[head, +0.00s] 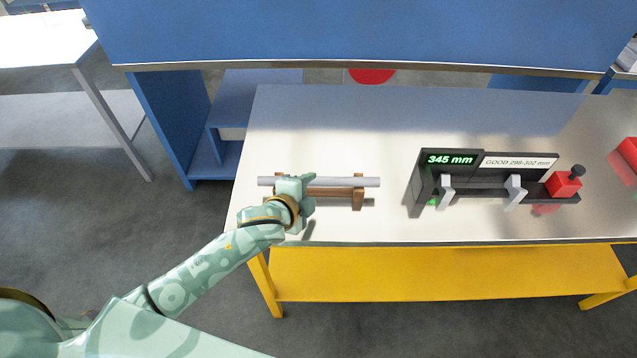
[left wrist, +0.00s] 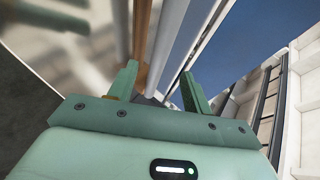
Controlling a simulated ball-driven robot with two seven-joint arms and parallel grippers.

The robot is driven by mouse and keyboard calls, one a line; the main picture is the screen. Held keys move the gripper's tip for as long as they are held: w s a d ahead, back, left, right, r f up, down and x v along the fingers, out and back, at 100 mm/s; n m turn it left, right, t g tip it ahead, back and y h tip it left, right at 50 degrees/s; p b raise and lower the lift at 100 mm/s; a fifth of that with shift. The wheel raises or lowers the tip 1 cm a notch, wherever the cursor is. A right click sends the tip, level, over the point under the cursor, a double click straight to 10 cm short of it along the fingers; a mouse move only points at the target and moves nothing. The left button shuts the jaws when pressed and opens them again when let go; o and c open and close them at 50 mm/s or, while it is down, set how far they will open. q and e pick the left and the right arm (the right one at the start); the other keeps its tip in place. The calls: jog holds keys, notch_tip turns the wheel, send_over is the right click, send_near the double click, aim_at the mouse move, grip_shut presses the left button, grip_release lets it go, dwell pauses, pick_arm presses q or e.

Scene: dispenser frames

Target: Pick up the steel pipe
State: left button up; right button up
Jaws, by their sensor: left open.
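The steel pipe (head: 345,182) is a light grey tube lying level across a brown wooden rack (head: 358,198) on the white bench, left of the gauge. My left gripper (head: 298,184) is over the left half of the pipe and hides part of it and of the rack. In the left wrist view my left gripper (left wrist: 158,78) has its two fingers apart. A grey tube that looks like the pipe (left wrist: 168,42) runs between the fingers, beside a brown strip of the rack (left wrist: 142,45). Whether the fingers touch it cannot be told. My right gripper is not in view.
A black gauge (head: 470,190) reading 345 mm, with a sign "GOOD 298-302 mm" and a red block (head: 563,185), stands right of the rack. Another red object (head: 628,155) is at the right edge. A blue panel (head: 370,35) overhangs the bench's back. White bench top (head: 330,120) is clear behind the rack.

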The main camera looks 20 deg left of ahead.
aim_at(317, 183)
pick_arm(q)
jog(key=b+x, duration=0.1)
jog(key=x, duration=0.1)
jog(key=b+x, duration=0.1)
jog(key=x, duration=0.2)
jog(key=shift+s+a+f, duration=0.1)
jog(key=shift+a+f, duration=0.05)
jog(key=shift+a, duration=0.05)
jog(key=shift+w, duration=0.3)
jog(key=shift+s, duration=0.1)
jog(key=shift+c, duration=1)
grip_shut()
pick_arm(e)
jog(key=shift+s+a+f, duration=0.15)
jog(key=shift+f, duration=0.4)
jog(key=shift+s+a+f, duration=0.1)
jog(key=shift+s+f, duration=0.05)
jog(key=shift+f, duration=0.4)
